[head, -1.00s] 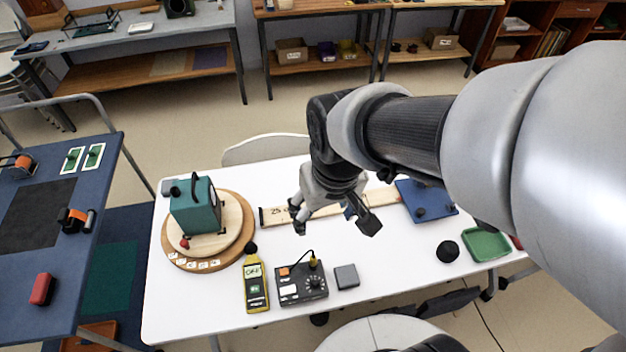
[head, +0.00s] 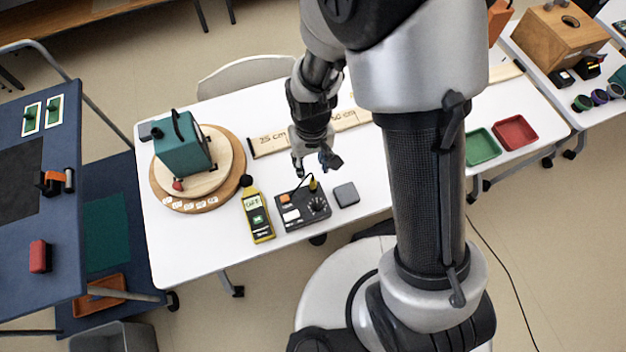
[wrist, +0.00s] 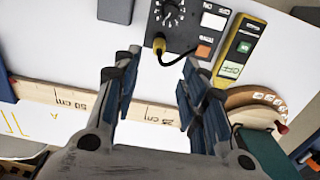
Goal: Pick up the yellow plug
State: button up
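The yellow plug (head: 313,185) stands upright at the far edge of the black box with a dial (head: 303,207). A thin black cable curves from it to the box. In the wrist view the plug (wrist: 159,46) shows just beyond the gap between my fingertips, with the box (wrist: 190,22) behind it. My gripper (head: 316,165) is open and empty, pointing down at the far side of the box. In the wrist view my gripper (wrist: 158,70) has its two fingers apart, one on each side of the plug's line. They do not appear to touch the plug.
A wooden ruler (head: 275,143) lies behind. A teal speaker (head: 183,150) sits on a round wooden turntable (head: 240,158). Green (head: 484,146) and red (head: 516,133) trays lie right.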

aim_at(313, 180)
notch_tip(313, 180, down, 10)
jog(key=b, duration=0.3)
jog(key=shift+s+d+r, duration=0.1)
jog(key=shift+r, duration=0.2)
jog(key=shift+c, duration=0.5)
grip_shut()
